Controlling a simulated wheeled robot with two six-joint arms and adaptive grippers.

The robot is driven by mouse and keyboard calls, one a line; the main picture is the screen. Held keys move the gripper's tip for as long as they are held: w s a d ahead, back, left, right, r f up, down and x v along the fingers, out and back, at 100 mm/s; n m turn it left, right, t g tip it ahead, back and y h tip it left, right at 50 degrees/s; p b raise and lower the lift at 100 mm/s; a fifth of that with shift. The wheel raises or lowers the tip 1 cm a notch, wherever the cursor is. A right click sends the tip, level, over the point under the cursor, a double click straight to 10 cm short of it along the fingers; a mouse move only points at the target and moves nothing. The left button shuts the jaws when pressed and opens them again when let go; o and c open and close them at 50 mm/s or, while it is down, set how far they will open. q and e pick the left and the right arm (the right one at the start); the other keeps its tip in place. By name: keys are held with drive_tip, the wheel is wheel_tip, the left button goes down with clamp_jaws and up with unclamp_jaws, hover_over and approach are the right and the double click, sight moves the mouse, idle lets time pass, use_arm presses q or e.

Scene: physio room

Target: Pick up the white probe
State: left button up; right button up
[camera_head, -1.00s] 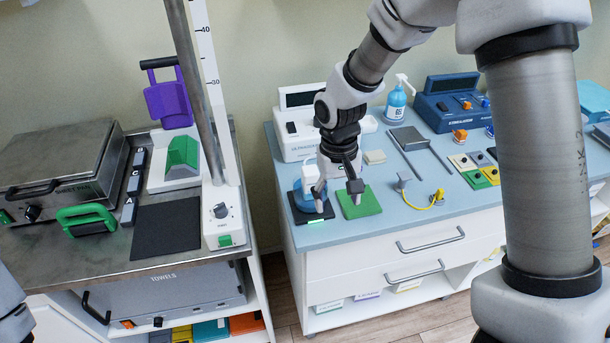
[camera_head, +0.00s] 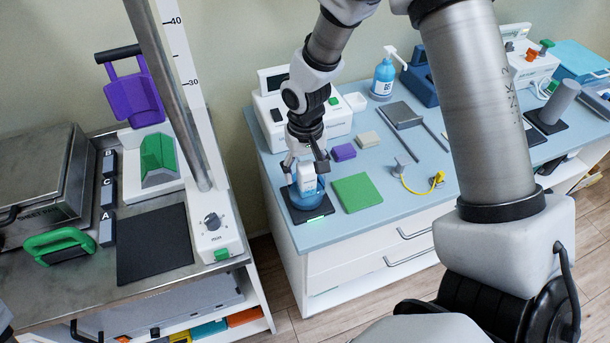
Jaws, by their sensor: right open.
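The white probe (camera_head: 306,179) stands upright in a round blue holder (camera_head: 307,201) on a black pad near the front left corner of the blue-topped cabinet. My right gripper (camera_head: 305,173) points down over it, with one finger on each side of the probe's upper part. The fingers are open, and I cannot tell whether either touches the probe. The probe's top is partly hidden by the gripper, and its lower end is hidden in the holder. My left gripper is not in view.
A green pad (camera_head: 357,193) lies right of the holder, with a purple block (camera_head: 343,152) and a beige block (camera_head: 367,139) behind it. A white device (camera_head: 273,130) stands behind the gripper. A yellow cable (camera_head: 420,190) lies farther right. A steel cart (camera_head: 150,268) stands left across a gap.

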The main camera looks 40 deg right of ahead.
drive_tip(key=shift+s+r, duration=0.3)
drive_tip(key=shift+s, duration=0.05)
drive_tip(key=c, duration=0.5)
drive_tip(key=shift+a, duration=0.1)
drive_tip(key=c, duration=0.7)
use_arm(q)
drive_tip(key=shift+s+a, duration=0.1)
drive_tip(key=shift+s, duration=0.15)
use_arm(e)
drive_tip(key=shift+c, duration=0.2)
